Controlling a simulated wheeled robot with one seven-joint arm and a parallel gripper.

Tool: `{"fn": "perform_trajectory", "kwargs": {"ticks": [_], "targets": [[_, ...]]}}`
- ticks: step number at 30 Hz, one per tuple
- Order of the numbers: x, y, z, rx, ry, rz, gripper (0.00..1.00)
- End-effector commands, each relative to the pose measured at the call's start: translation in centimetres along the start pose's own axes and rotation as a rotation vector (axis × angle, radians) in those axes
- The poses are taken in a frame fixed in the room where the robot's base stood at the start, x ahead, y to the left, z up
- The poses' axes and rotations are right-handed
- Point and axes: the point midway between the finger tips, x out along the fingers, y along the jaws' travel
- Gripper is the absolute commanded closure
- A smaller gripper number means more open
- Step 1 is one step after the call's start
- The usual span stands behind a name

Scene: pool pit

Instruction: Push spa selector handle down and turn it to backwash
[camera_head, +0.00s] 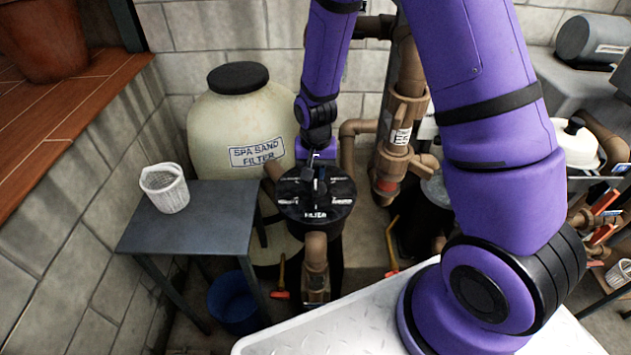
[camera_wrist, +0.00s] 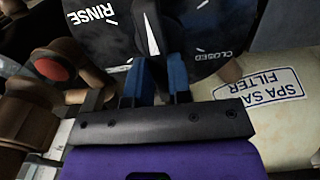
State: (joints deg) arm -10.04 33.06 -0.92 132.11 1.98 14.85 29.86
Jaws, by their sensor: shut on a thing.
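The black spa selector valve (camera_head: 318,210) has a round top with white markings, one reading "FILTER", and stands in front of the cream tank labelled "SPA SAND FILTER" (camera_head: 243,118). My gripper (camera_head: 316,172) reaches down onto the valve top from behind. In the wrist view my gripper's blue fingers (camera_wrist: 159,68) are shut on the dark selector handle (camera_wrist: 153,14). The dial (camera_wrist: 95,38) shows "RINSE" to the left of the handle and "CLOSED" to the right, with a white wedge mark near the fingers. The backwash label cannot be made out, nor the handle's height.
A grey side table (camera_head: 190,228) with a white basket (camera_head: 164,187) stands left of the valve, with a blue bucket (camera_head: 235,303) below it. Brown pipes (camera_head: 402,100) rise close on the right. A stone wall bounds the left side.

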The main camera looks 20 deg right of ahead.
Motion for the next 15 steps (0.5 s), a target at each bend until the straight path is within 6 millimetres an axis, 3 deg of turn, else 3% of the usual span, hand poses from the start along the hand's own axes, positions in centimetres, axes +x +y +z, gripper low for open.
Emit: {"fn": "perform_trajectory", "kwargs": {"ticks": [5,15], "targets": [[0.13,-0.01,0.01,-0.029,0.0,0.0,1.0],[0.14,0.06,-0.02,-0.578,-0.001,-0.001,1.0]]}}
